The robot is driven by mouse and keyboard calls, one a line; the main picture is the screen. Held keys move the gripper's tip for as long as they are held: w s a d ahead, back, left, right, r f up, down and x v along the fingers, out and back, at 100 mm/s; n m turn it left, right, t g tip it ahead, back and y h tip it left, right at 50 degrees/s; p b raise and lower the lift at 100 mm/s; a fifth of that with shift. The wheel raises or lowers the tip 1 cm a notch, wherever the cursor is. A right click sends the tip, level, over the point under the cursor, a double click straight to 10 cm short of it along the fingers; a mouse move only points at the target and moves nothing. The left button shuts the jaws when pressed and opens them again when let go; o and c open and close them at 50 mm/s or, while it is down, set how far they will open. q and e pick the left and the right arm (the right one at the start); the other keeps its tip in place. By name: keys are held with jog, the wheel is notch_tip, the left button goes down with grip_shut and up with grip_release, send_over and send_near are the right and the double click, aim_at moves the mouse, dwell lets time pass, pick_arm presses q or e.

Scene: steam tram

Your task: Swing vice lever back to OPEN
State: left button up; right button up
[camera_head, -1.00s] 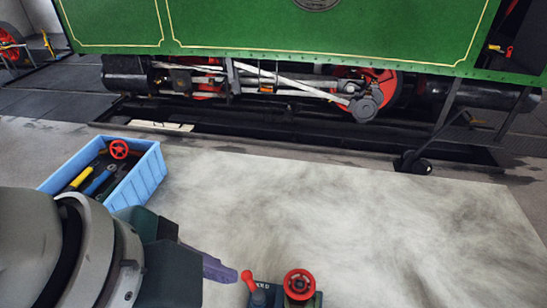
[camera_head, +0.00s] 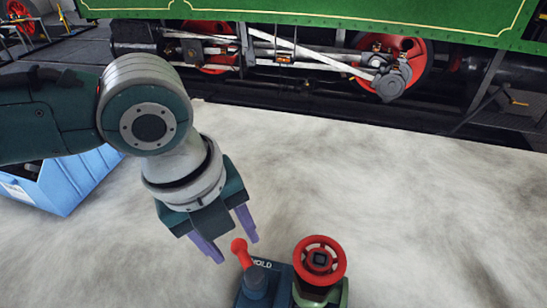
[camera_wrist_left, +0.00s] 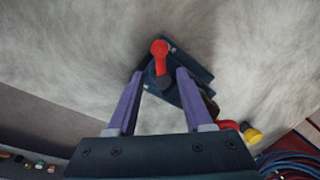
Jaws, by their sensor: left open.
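The vice lever (camera_head: 241,253) is a short red handle with a round knob, on a dark blue vice (camera_head: 256,287) at the bottom of the head view. Its label is partly covered; "OLD" shows. The lever leans up and to the left in that view. My left gripper (camera_head: 234,247) is open and empty, pointing down at the lever with its purple fingers either side of it. In the left wrist view the red lever (camera_wrist_left: 160,52) shows between and just beyond the fingertips (camera_wrist_left: 160,73); I cannot tell if they touch it. My right gripper is not in view.
A red handwheel (camera_head: 319,260) on a green body stands close right of the lever. A blue crate (camera_head: 70,185) is at the left, partly behind my arm. The pale worktop (camera_head: 420,210) is clear to the right. A green steam tram (camera_head: 400,15) stands behind.

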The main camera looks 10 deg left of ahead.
aim_at(243, 257)
pick_arm(q)
jog(key=f, duration=0.4)
jog(key=shift+w+d+f+b, duration=0.1)
jog(key=shift+w+d+b, duration=0.15)
jog(key=shift+d+b, duration=0.05)
grip_shut()
dwell(0.3)
